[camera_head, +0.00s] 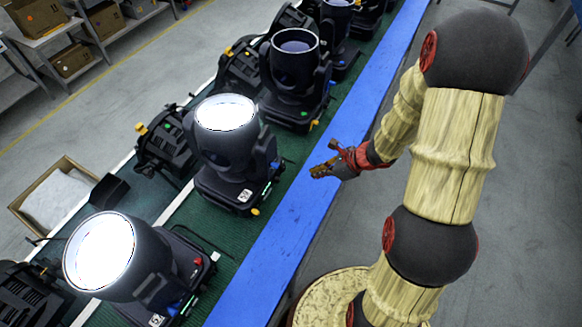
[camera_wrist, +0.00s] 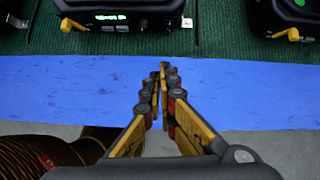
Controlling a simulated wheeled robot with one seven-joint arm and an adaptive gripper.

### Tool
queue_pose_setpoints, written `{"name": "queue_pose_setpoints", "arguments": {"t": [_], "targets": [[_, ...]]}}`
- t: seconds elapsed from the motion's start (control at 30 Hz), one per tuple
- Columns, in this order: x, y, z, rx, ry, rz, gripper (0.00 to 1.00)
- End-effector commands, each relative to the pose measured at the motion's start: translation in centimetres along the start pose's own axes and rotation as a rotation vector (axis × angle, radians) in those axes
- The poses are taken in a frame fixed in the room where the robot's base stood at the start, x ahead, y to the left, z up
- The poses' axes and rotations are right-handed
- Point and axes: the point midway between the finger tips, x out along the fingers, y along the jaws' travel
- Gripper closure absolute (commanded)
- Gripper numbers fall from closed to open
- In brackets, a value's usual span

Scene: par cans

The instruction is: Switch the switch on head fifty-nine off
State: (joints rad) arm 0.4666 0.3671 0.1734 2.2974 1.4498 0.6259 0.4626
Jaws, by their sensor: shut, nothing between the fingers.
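Several black stage-light heads stand along a green belt; I cannot read a number fifty-nine on any. A lit head (camera_head: 228,145) stands left of my gripper, with blue and yellow parts on its base. A second lit head (camera_head: 150,262) stands nearer, with red and green parts. A dark head (camera_head: 292,85) stands farther back. My gripper (camera_head: 318,172) is shut and empty above the blue edge strip. In the wrist view its fingertips (camera_wrist: 163,70) point at the belt, apart from a base (camera_wrist: 125,14) with a small lit display, yellow lever (camera_wrist: 72,25) and white part (camera_wrist: 187,22).
A blue strip (camera_head: 262,272) runs along the belt (camera_head: 200,88). Another base (camera_wrist: 285,14) with a yellow lever is at the wrist view's upper right. A cardboard box (camera_head: 60,190) and shelves (camera_head: 85,45) are at left. Grey floor is open at right.

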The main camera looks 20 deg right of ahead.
Motion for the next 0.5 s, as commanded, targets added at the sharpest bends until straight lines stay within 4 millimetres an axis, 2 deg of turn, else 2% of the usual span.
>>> {"name": "queue_pose_setpoints", "arguments": {"t": [0.13,0.5], "targets": [[-0.01,-0.44,-0.21,0.067,0.008,-0.018,1.0],[0.08,-0.39,-0.18,0.071,0.007,-0.016,1.0]]}}
